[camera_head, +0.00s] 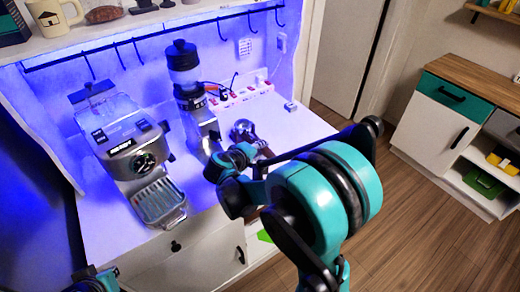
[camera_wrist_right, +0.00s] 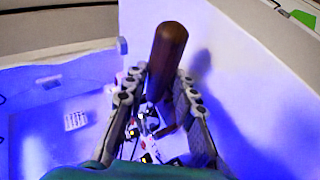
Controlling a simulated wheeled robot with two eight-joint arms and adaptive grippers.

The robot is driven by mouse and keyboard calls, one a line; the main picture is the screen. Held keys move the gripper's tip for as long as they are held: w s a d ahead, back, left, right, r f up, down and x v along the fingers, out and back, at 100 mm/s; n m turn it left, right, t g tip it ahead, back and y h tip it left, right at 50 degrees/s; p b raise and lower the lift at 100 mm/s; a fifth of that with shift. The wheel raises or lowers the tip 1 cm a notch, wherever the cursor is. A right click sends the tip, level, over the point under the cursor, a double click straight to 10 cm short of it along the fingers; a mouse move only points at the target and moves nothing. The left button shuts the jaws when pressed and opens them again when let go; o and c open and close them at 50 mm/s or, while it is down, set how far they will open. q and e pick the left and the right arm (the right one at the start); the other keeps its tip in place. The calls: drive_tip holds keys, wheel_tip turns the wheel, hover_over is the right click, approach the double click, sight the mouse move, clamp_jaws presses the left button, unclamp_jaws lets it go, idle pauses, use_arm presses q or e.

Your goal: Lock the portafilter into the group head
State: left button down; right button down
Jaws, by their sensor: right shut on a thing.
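The espresso machine (camera_head: 118,128) stands at the left of the white counter, with a round dial on its front and a drip tray (camera_head: 161,204) below. I cannot make out its group head from above. The portafilter (camera_head: 242,130) shows as a metal basket with a brown handle, to the right of the machine. My right gripper (camera_head: 257,152) is shut on the handle, its fingers partly hidden by my arm. In the right wrist view the brown handle (camera_wrist_right: 170,58) stands between the fingers of my right gripper (camera_wrist_right: 158,88). Only a teal bit of my left arm shows at the bottom left; its gripper is out of view.
A grinder (camera_head: 188,88) stands between the machine and the portafilter. A power strip (camera_head: 240,96) with plugs lies behind. Hooks hang from a rail (camera_head: 150,38) under the shelf. The counter's right part (camera_head: 295,122) is mostly clear. A side cabinet (camera_head: 440,110) stands far right.

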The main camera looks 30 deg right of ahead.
drive_tip(key=c, duration=1.2)
unclamp_jaws()
drive_tip(key=shift+o, duration=0.2)
drive_tip(key=v, duration=1.2)
drive_tip(key=s+a+f+m+y, duration=0.1)
drive_tip(key=s+a+f+y, duration=0.1)
drive_tip(key=s+y, duration=0.3)
drive_tip(key=s+a+f+m+t+y, duration=0.1)
drive_tip(key=s+a+y, duration=0.3)
drive_tip(key=s, duration=0.4)
drive_tip(key=shift+s+a+f+m+y, duration=0.25)
drive_tip(key=shift+s+f+m+y, duration=0.05)
drive_tip(key=shift+f+m+y, duration=0.3)
